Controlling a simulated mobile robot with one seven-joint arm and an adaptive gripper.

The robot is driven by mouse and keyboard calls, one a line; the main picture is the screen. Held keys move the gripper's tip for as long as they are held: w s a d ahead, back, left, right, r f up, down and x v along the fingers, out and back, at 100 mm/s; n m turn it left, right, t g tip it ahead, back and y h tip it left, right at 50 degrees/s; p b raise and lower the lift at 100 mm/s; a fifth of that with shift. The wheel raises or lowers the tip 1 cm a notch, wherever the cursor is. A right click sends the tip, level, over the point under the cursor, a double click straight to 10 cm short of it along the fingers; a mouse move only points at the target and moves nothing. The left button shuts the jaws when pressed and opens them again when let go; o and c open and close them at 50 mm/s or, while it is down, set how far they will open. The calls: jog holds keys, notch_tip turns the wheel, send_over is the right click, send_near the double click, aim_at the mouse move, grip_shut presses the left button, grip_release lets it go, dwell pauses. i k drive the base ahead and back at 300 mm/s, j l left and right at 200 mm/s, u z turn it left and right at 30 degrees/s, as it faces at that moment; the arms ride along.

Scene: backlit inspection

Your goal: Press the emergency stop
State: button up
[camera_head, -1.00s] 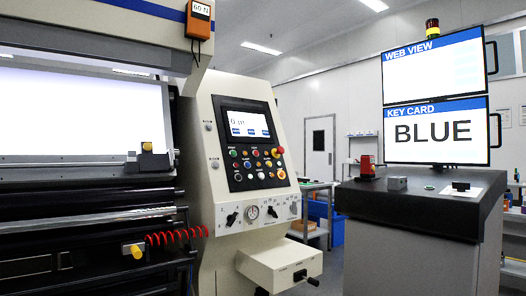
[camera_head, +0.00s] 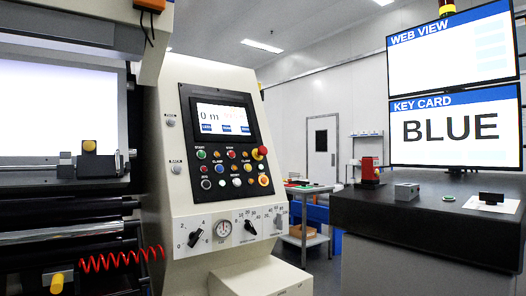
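The emergency stop (camera_head: 260,152) looks like a red mushroom button on a yellow base. It sits at the upper right of the button field on the black control panel (camera_head: 184,125), just below and right of the panel's screen (camera_head: 222,117). Several smaller coloured buttons lie to its left and below it. Nothing covers it, and nothing touches it. Whether it is pressed in is too small to tell. My gripper is not in view.
A pale console (camera_head: 185,222) with knobs and a gauge carries the panel. Rollers and a red coiled cable (camera_head: 110,260) are at the left.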

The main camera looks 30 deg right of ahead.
aim_at(262, 150)
jog(key=i+l, duration=0.15)
jog(key=l, duration=0.25)
jog(key=i+l, duration=0.1)
jog(key=l, duration=0.3)
jog(key=i+l, duration=0.15)
jog(key=l, duration=0.25)
jog(key=u, duration=0.05)
